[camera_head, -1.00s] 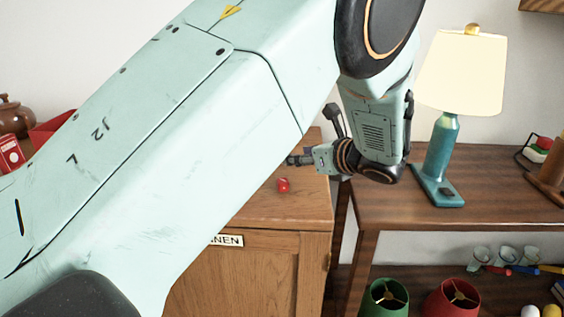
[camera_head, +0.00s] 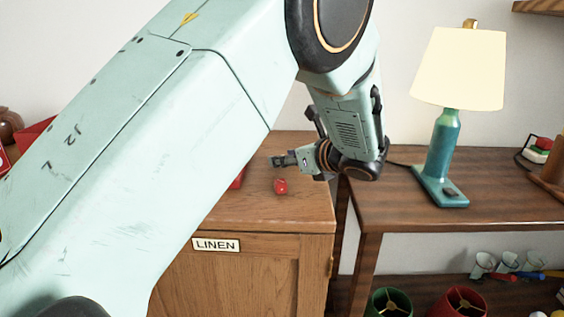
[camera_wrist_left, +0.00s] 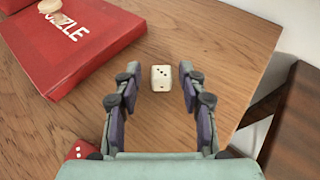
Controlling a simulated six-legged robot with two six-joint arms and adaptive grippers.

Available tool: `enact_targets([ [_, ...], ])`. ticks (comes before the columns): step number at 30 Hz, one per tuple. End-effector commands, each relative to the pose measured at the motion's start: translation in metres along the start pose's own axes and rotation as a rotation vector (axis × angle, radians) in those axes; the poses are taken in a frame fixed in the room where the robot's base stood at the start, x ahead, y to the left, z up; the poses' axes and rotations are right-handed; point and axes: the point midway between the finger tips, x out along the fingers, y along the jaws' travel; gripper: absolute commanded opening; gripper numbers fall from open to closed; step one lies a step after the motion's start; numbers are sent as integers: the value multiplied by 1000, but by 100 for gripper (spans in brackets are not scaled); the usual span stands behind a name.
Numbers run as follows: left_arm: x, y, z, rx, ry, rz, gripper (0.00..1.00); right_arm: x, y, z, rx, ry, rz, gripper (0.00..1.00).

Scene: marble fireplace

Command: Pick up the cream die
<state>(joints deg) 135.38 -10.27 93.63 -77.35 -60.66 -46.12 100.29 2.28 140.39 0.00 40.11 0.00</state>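The cream die (camera_wrist_left: 160,78) lies on the wooden cabinet top (camera_wrist_left: 215,35) in the left wrist view, with dark pips on its upper face. My left gripper (camera_wrist_left: 160,70) is open, one finger on each side of the die in the picture, with a visible gap on both sides. How high the fingertips are above the wood is hard to tell. In the head view my left gripper (camera_head: 277,162) is over the cabinet top, pointing left, behind a red die (camera_head: 281,186). The cream die cannot be made out there. My right gripper is not in view.
The red die (camera_wrist_left: 80,150) is at the lower left in the wrist view. A teal lamp (camera_head: 440,150) stands on the table (camera_head: 500,203) at right.

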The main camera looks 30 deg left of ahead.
Motion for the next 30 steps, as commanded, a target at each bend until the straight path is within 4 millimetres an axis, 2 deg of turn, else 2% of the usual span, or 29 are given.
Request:
enact_targets([
  [1, 0, 0, 0, 0, 0, 0, 35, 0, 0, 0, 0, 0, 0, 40],
  [11, 0, 0, -1, 1, 0, 0, 8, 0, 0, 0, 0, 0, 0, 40],
  [18, 0, 0, 2, 0, 0, 0, 7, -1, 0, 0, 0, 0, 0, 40],
  [22, -7, -1, 18, -1, 0, -1, 7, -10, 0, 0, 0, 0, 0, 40],
  [30, -28, 0, 68, -2, 0, -1, 7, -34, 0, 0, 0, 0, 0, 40],
])
